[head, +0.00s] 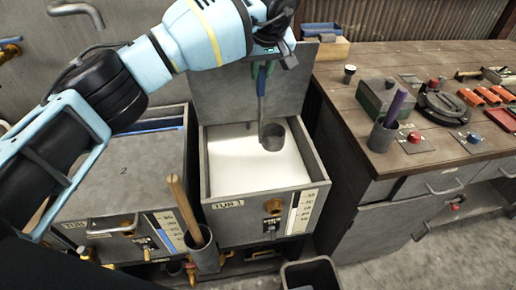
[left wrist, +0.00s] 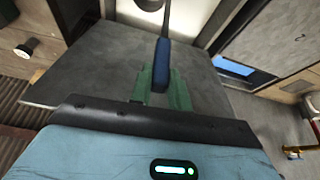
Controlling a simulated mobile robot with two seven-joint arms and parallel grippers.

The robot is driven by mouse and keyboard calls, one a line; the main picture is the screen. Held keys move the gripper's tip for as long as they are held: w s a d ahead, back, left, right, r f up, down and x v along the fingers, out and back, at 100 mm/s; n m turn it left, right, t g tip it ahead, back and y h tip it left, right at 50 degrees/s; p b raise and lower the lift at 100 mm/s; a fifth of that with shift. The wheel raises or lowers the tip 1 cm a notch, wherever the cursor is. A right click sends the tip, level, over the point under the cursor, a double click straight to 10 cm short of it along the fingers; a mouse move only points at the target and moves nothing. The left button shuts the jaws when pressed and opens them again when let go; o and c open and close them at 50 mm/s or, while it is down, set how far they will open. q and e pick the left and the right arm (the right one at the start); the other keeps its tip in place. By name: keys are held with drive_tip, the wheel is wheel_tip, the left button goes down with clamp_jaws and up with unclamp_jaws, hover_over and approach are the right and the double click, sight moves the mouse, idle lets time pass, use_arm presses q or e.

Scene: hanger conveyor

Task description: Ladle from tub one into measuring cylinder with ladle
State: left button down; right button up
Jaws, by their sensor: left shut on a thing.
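Tub one (head: 262,222) is an open grey box labelled "TUB 1" in the middle of the head view, filled with white contents. My left gripper (head: 262,70) is above its back part, green fingers shut on the ladle's blue handle. The ladle (head: 273,139) hangs down with its grey cup over the white contents; I cannot tell whether the cup touches them. In the left wrist view the blue handle (left wrist: 161,62) sits between the green fingers (left wrist: 160,90). I cannot pick out a measuring cylinder for certain; a grey cylindrical holder (head: 380,138) with a purple stick stands on the bench.
The wooden bench (head: 440,165) on the right carries a green-grey box (head: 385,98), a small cup (head: 349,73) and orange pieces. A lidded tub (head: 125,180) marked "2" is on the left. An open bin (head: 311,274) is below.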

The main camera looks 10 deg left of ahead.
use_arm(q)
drive_tip(key=shift+r, duration=0.25)
drive_tip(key=shift+r+p, duration=0.35)
drive_tip(key=shift+r, duration=1.1)
drive_tip(key=shift+f, duration=0.15)
